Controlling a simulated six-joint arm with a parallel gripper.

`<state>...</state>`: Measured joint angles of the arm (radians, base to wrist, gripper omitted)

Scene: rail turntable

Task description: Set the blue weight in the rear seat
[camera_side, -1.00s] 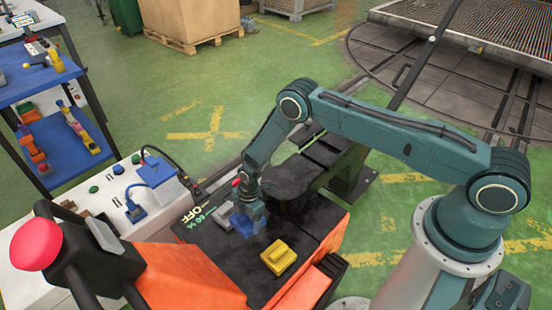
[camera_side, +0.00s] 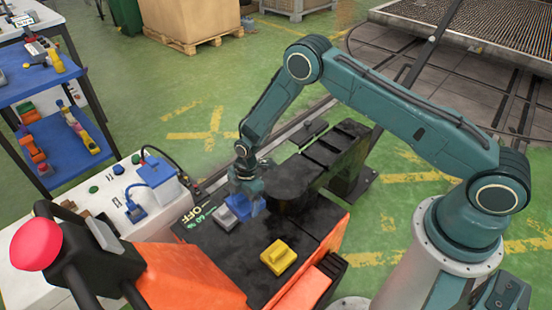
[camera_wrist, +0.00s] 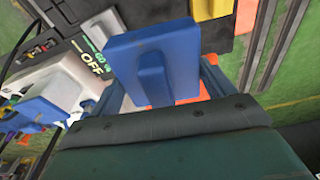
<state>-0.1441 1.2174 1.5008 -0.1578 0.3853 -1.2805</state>
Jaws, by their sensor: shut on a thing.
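My gripper (camera_side: 247,193) is shut on the blue weight (camera_side: 251,207) and holds it over the dark top (camera_side: 238,243) of the orange machine. In the wrist view the blue weight (camera_wrist: 153,65) fills the upper middle, with its raised block facing the camera. The grey weight (camera_side: 224,218) sits on the dark top just left of the blue one. The yellow weight (camera_side: 279,256) sits nearer the front right; it also shows at the top of the wrist view (camera_wrist: 208,8). I cannot make out which spot is the rear seat.
A black beam (camera_side: 315,165) runs back right from the machine. A red knob (camera_side: 36,244) on a black handle stands at front left. A white bench (camera_side: 110,205) with blue devices lies left. The dark top around the yellow weight is clear.

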